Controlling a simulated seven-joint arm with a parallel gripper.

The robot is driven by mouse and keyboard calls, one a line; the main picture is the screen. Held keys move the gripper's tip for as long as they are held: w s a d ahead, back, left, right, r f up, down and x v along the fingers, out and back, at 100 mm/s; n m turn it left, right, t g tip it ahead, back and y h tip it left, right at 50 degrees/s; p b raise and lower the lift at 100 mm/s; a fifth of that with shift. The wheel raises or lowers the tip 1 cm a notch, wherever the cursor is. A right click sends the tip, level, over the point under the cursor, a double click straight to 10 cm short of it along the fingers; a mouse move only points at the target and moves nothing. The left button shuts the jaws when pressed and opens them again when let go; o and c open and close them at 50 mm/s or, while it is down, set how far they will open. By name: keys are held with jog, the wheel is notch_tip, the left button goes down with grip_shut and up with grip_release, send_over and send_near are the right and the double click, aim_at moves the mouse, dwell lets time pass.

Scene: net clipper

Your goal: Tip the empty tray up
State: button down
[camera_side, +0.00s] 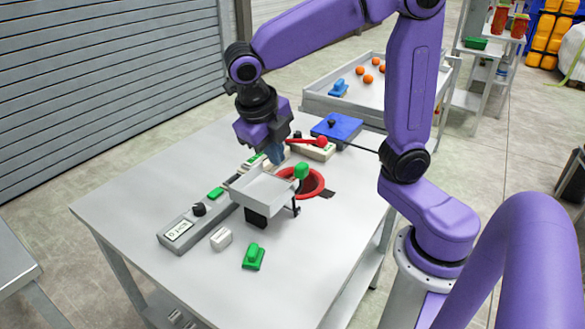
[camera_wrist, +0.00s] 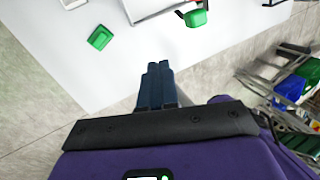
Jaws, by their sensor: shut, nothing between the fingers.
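The tray (camera_side: 262,188) is a shallow pale box on a black support in the middle of the table. Its visible inside is empty, and it looks about level in the side view. Part of it shows at the top edge of the wrist view (camera_wrist: 150,8). My gripper (camera_side: 276,158) is above the tray's far edge, pointing down, with its blue fingers together. I cannot tell whether the fingertips touch the tray. In the wrist view the shut fingers (camera_wrist: 158,68) hold nothing and appear apart from the tray.
A green knob (camera_side: 301,171) and a red ring (camera_side: 318,184) are right of the tray. A grey control box (camera_side: 180,231) lies left. A white block (camera_side: 221,239) and green piece (camera_side: 253,258) lie in front. A red-ball lever (camera_side: 321,142) and blue box (camera_side: 337,127) stand behind.

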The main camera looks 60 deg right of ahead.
jog(key=shift+w+d+r+n, duration=0.1)
jog(key=shift+w+r+n, duration=0.1)
jog(key=shift+w+n, duration=0.45)
jog(key=shift+s+f, duration=0.1)
jog(key=shift+s, duration=0.05)
jog(key=d+f, duration=0.7)
jog(key=f, duration=0.2)
jog(key=shift+d, duration=0.3)
